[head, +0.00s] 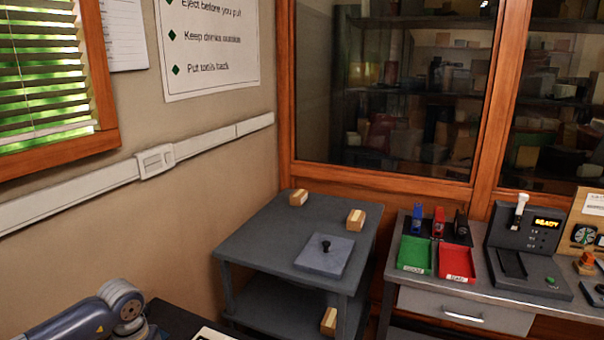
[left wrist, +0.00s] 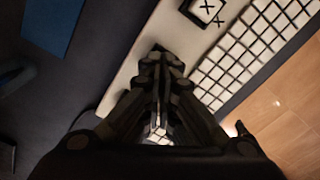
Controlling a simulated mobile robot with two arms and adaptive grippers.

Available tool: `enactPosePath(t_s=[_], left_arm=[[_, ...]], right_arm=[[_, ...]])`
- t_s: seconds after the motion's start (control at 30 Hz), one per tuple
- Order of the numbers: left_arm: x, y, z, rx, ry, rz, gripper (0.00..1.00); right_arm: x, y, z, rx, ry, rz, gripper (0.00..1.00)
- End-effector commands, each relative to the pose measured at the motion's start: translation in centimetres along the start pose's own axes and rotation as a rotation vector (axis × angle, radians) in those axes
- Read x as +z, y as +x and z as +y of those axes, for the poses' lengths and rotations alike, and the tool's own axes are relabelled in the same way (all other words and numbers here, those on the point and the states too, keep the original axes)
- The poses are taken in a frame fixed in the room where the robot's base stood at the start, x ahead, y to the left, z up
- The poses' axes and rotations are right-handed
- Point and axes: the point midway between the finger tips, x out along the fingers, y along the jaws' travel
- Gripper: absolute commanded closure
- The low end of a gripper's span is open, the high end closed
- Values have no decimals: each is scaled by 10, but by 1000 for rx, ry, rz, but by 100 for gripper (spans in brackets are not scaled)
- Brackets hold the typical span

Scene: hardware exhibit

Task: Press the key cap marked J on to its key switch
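A cream keyboard (left wrist: 150,42) with rows of white keys (left wrist: 262,40) runs diagonally across the left wrist view. A corner of a pale object (head: 208,333), perhaps the same keyboard, shows at the bottom edge of the head view. My left gripper (left wrist: 161,62) points at the keyboard's cream border, beside the key rows. Its fingers are together, and nothing held shows clearly between them. No J cap or bare switch can be made out. In the head view only my left arm shows, at the bottom left; my right gripper is not visible.
A black-edged white square with dark X-shaped marks (left wrist: 208,9) lies on the keyboard border. A blue flat piece (left wrist: 52,26) lies on the dark surface. A grey stand (head: 268,236) and a bench with green (head: 414,252) and red trays (head: 456,261) stand farther off.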

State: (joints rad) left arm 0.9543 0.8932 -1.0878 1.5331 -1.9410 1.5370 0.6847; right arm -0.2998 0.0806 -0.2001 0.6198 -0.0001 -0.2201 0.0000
Motion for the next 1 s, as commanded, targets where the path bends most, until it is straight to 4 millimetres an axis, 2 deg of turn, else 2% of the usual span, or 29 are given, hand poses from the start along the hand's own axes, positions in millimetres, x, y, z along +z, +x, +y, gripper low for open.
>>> enactPosePath(t_s=[0.6, 1.0], left_arm=[[0, 10, 0, 0, 0, 1, 100], [0, 0, 0, 0, 0, 0, 100]], right_arm=[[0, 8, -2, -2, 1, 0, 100], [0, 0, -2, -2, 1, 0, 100]])
